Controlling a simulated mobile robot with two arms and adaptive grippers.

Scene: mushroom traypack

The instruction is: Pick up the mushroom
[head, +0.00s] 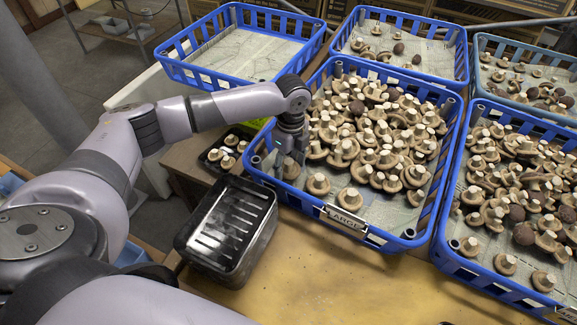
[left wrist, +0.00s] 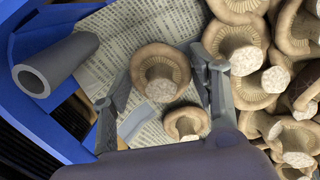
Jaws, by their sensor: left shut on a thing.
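My left gripper (head: 288,160) reaches down into the left side of the blue crate labelled LARGE (head: 364,238). It is shut on a brown-capped mushroom (head: 291,171) with a pale cut stem. In the left wrist view the mushroom (left wrist: 160,70) sits between the fingertips of my left gripper (left wrist: 161,75), stem facing the camera, over newspaper. A smaller-looking mushroom (left wrist: 186,123) shows just below it. Whether the held mushroom is clear of the crate floor I cannot tell. My right gripper is not in view.
Many mushrooms (head: 375,130) are heaped right of my gripper. An empty blue crate (head: 172,70) is at back left. The front table (head: 330,285) is clear.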

